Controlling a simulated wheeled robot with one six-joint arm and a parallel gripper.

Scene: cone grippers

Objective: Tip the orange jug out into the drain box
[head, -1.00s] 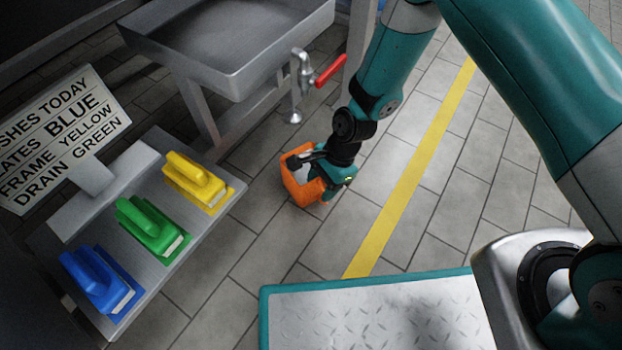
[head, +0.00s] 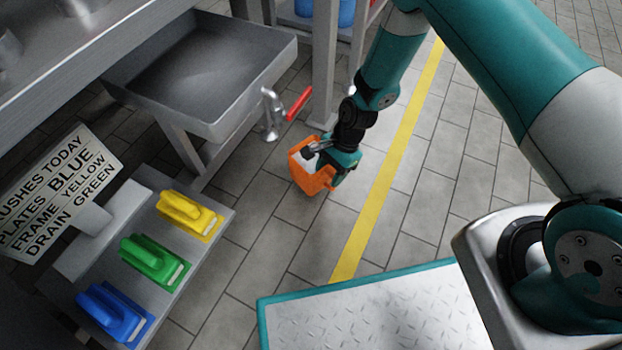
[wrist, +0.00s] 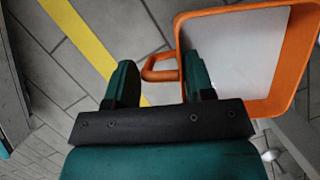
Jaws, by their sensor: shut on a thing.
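The orange jug (head: 312,180) hangs in my gripper (head: 318,151) above the floor tiles, roughly upright, to the right of the tap. In the wrist view the jug (wrist: 283,104) fills the upper right, with a flat pale grey surface inside its orange rim. Its handle (wrist: 160,68) lies between the two fingers of my gripper (wrist: 160,84), which is shut on it. A grey metal basin (head: 250,88) stands at the upper left, apart from the jug. I cannot tell for sure whether this basin is the drain box.
A tap with a red lever (head: 298,104) juts out between basin and jug. A steel shelf holds yellow (head: 188,214), green (head: 154,259) and blue (head: 115,312) brushes. A sign (head: 55,190) stands behind them. A yellow line (head: 385,180) crosses open floor at the right.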

